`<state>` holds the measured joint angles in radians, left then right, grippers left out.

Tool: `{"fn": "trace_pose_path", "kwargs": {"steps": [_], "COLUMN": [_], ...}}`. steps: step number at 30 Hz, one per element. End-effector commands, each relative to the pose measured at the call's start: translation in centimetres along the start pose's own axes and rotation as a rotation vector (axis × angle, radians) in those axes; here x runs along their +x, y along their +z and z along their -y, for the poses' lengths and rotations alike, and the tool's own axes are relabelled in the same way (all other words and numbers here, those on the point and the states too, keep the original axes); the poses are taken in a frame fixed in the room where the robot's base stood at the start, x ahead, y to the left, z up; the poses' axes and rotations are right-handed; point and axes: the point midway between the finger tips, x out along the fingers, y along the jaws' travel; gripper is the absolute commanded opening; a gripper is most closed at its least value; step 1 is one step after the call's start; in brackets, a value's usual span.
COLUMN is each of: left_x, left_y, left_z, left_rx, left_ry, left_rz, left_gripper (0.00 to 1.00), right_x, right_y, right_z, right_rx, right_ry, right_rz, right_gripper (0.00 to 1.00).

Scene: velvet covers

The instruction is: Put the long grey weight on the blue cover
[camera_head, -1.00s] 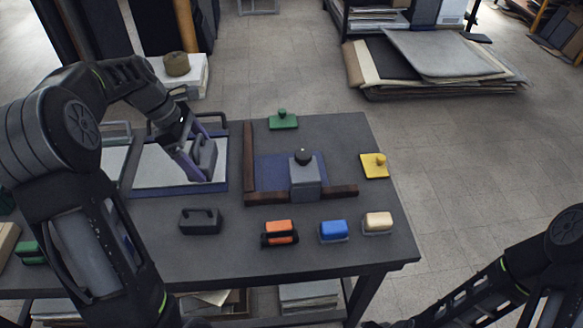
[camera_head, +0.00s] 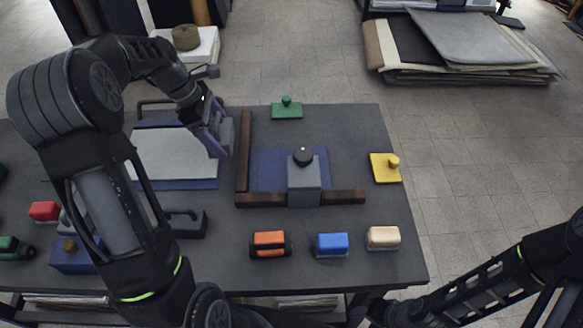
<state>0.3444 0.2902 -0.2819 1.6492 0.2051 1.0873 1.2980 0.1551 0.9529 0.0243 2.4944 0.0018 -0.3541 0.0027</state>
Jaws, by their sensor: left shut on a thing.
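My left gripper (camera_head: 215,132) is shut on the long grey weight (camera_head: 228,136), held beside the dark wooden fence, over the tray's right end. The gripper hides part of it. The blue cover (camera_head: 268,160) lies flat inside the corner of the wooden fence (camera_head: 243,150). A grey block with a black knob (camera_head: 304,176) stands on the cover's right part and hides some of it. My right arm is at the lower right; its gripper end (camera_head: 378,312) is dark and unclear at the bottom edge.
A blue-edged tray with a pale sheet (camera_head: 175,155) lies left of the fence. A dark handled block (camera_head: 187,222) is in front of it. Orange (camera_head: 269,244), blue (camera_head: 332,243) and cream (camera_head: 383,237) blocks line the front. Green (camera_head: 287,108) and yellow (camera_head: 386,167) knobbed plates sit behind and right.

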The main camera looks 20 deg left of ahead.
Motion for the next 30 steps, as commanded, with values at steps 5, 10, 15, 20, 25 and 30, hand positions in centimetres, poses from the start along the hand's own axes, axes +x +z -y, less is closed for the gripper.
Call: {"fn": "trace_pose_path", "kwargs": {"steps": [5, 10, 15, 20, 25, 30], "left_x": [-0.2, -0.2, 0.5, 2.5, 5.2, 7.5], "left_y": [0.1, 0.2, 0.9, 2.6, 4.9, 6.7], "left_z": [-0.1, -0.1, -0.1, -0.1, -0.1, -0.1], "left_rx": [0.002, 0.002, 0.004, 0.005, 0.005, 0.004], "left_ry": [0.005, 0.005, 0.004, 0.001, 0.000, 0.002], "left_rz": [0.002, 0.002, 0.002, 0.003, 0.002, 0.002], "left_gripper": [0.18, 0.18, 0.18, 0.18, 0.18, 0.18], "right_x": [-0.1, -0.1, -0.3, -0.7, -1.3, -1.7], "right_y": [0.0, 0.0, 0.0, 0.0, 0.1, 0.2], "right_z": [0.0, 0.0, 0.1, 0.2, 0.4, 0.5], "right_rx": [0.000, 0.000, 0.000, 0.001, 0.003, 0.004], "right_ry": [0.000, 0.000, 0.001, 0.002, 0.004, 0.006], "right_rz": [-0.001, -0.001, 0.000, 0.001, 0.002, 0.004], "right_gripper": [0.48, 0.48, 0.48, 0.48, 0.48, 0.48]}}
